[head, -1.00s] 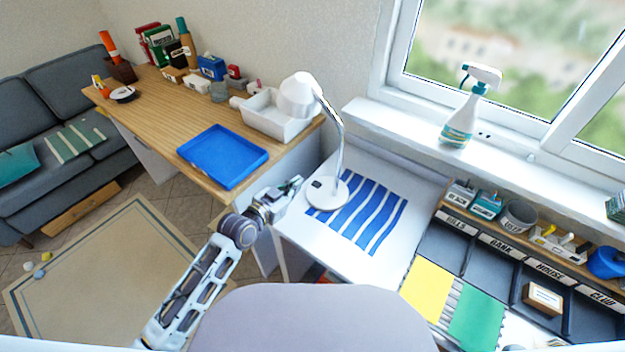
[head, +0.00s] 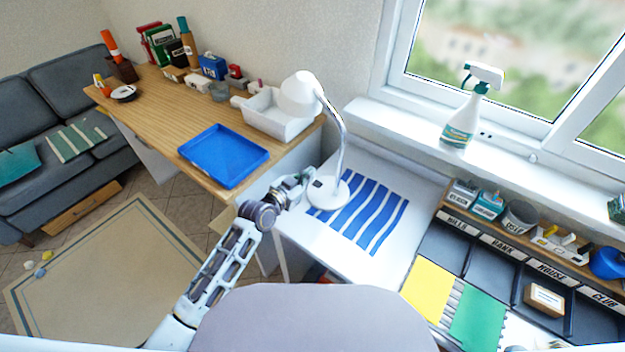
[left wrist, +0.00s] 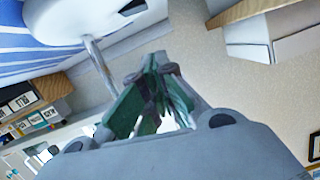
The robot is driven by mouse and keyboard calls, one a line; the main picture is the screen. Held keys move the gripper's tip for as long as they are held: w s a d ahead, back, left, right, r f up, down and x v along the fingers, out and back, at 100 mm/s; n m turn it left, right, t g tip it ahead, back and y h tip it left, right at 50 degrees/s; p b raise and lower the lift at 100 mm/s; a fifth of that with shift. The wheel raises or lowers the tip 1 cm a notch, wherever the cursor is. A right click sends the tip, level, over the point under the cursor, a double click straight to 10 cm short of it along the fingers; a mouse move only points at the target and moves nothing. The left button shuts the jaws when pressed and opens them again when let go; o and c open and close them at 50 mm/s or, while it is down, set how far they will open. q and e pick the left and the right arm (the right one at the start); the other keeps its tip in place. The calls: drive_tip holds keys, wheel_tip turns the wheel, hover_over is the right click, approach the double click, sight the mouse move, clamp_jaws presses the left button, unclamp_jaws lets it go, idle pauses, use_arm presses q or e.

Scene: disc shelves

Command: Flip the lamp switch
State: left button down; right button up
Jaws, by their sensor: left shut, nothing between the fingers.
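The white desk lamp (head: 301,94) stands at the back left of the white table, with a chrome curved stem and a round white base (head: 327,194). A small dark switch (head: 317,183) shows on the left part of the base. My left gripper (head: 306,176) is shut and empty, with its tips beside the base near the switch; I cannot tell whether they touch it. In the left wrist view, the left gripper's fingers (left wrist: 155,88) point up near the lamp stem (left wrist: 100,66). My right gripper is not in view.
A blue-and-white striped cloth (head: 372,215) lies right of the lamp base. The wooden desk at left holds a blue tray (head: 222,155) and a white bin (head: 270,118). A spray bottle (head: 461,118) stands on the windowsill. Labelled black compartments (head: 487,262) fill the right side.

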sight(318, 184)
use_arm(q)
drive_tip(key=shift+x, duration=1.75)
wheel_tip(318, 184, down, 2)
drive_tip(key=shift+w+b, duration=0.1)
drive_tip(key=shift+b, duration=0.2)
drive_tip(key=shift+w+a+f, duration=0.1)
drive_tip(key=shift+a+f, duration=0.05)
drive_tip(key=shift+f, duration=0.8)
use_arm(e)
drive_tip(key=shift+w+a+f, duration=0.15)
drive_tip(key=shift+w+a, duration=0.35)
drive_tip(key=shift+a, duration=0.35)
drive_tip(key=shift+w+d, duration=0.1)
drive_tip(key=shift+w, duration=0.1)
